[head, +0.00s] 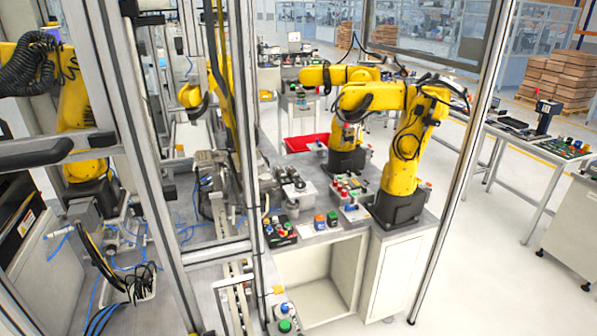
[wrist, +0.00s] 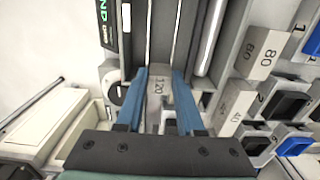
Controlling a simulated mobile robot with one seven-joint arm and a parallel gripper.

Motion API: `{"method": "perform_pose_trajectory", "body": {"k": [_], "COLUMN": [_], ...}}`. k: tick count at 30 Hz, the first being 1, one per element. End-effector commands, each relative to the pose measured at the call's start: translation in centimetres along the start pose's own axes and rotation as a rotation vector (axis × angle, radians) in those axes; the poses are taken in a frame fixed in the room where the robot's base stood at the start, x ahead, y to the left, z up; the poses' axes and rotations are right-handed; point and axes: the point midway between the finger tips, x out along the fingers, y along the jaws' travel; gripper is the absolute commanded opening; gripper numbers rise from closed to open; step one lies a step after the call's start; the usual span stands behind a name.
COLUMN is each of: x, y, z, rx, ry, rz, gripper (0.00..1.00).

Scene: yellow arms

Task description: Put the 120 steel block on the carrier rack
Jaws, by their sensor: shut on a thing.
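The steel block marked 120 (wrist: 159,88) is in the middle of the wrist view, between the two blue fingers of my gripper (wrist: 160,76). The gripper is shut on it. The block's lower part is hidden by the gripper body, and I cannot tell if it touches what lies under it. I cannot make out my gripper or the block in the head view. I cannot tell for sure which thing is the carrier rack in either view.
In the wrist view, a grey block marked 80 (wrist: 258,52) and smaller blocks (wrist: 226,100) stand at right, close to the right finger. Black and blue numbered holders (wrist: 256,142) lie beyond. A pale box (wrist: 62,125) is at left. A red tray (head: 305,143) shows in the head view.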

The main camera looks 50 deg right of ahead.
Motion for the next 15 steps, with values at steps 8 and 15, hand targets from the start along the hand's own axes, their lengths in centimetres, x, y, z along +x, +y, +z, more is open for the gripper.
{"method": "perform_pose_trajectory", "body": {"k": [8,15], "x": [-1.5,-2.7], "y": [0.0,0.0], "z": [0.0,0.0], "rx": [0.000,0.000], "ry": [0.001,0.001], "rz": [0.000,0.000], "gripper": [0.00,0.00]}}
